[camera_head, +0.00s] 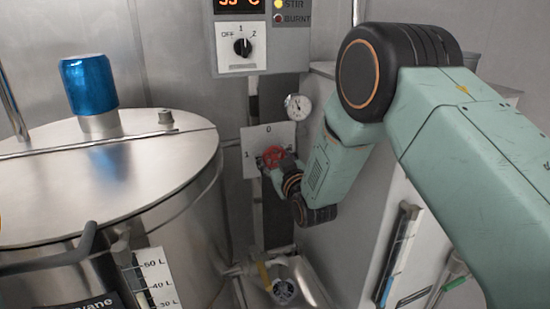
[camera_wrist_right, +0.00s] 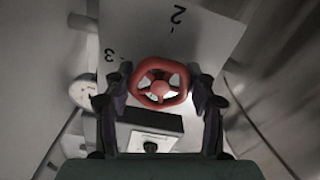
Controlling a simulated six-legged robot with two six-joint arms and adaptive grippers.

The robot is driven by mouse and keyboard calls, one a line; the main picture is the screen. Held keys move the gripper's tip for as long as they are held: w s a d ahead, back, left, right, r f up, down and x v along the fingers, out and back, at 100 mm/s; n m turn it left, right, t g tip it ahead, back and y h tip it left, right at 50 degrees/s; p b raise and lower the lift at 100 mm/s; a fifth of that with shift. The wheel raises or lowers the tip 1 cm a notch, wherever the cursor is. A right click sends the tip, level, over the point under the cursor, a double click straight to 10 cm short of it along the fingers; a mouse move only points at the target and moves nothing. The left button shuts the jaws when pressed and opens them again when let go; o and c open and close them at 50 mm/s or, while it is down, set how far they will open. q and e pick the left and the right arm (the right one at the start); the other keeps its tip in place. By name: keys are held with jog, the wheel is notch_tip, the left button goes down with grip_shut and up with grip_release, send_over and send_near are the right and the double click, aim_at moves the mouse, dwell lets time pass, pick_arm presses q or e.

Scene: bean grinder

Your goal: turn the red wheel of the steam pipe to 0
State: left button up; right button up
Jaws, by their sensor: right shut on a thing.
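The red wheel (camera_head: 272,155) sits in front of a white dial plate (camera_head: 255,135) on the steam pipe, with 0 at the plate's top and 1 at its left. My right gripper (camera_head: 279,165) reaches the wheel from the right and hides part of it. In the right wrist view the wheel (camera_wrist_right: 158,88) lies between the two fingers of my right gripper (camera_wrist_right: 161,88), which are shut on its rim. The marks 2 and 3 show on the plate (camera_wrist_right: 150,35) there. I cannot tell which number the wheel points to. My left gripper is not in view.
A steel tank (camera_head: 110,175) with a blue-capped fitting (camera_head: 88,84) stands at the left. A control box (camera_head: 241,45) with a knob is above the plate. A round gauge (camera_head: 298,107) is just right of the plate. A pale cabinet wall (camera_head: 350,245) stands at the right.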

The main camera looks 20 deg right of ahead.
jog(key=c, duration=0.3)
jog(key=shift+c, duration=0.2)
jog(key=shift+r+m, duration=0.1)
jog(key=shift+m, duration=0.2)
jog(key=m, duration=0.3)
jog(key=shift+p, duration=0.3)
jog(key=m, duration=0.5)
jog(key=shift+a+p, duration=0.1)
jog(key=shift+p, duration=0.2)
jog(key=m, duration=0.4)
jog(key=shift+r+m, duration=0.15)
jog(key=shift+m, duration=0.15)
jog(key=shift+m+p, duration=0.5)
jog(key=shift+m, duration=1.8)
